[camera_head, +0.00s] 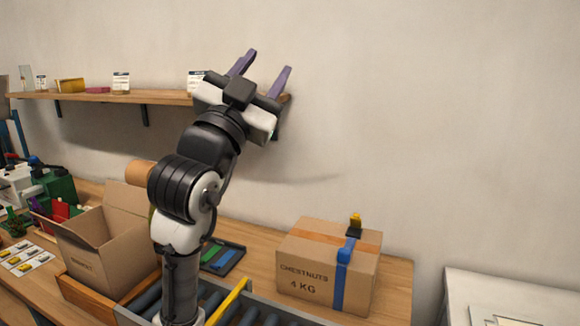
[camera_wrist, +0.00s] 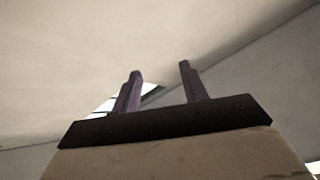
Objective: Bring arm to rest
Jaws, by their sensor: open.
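My gripper (camera_head: 263,66) is raised high in front of the wall shelf in the head view, its two purple fingers spread and pointing up. It is open and nothing shows between the fingers. In the wrist view, my gripper (camera_wrist: 158,82) also shows its fingers apart, against pale wall or ceiling surfaces. My arm rises from the lower middle of the head view and hides part of the shelf and the bench.
A shelf (camera_head: 160,97) with small items runs along the wall. On the bench stand an open cardboard box (camera_head: 108,250), rollers (camera_head: 205,297), a dark tray (camera_head: 222,258) and a closed box marked chestnuts (camera_head: 310,255). A white table (camera_head: 505,290) is at right. The wall area right of my gripper is clear.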

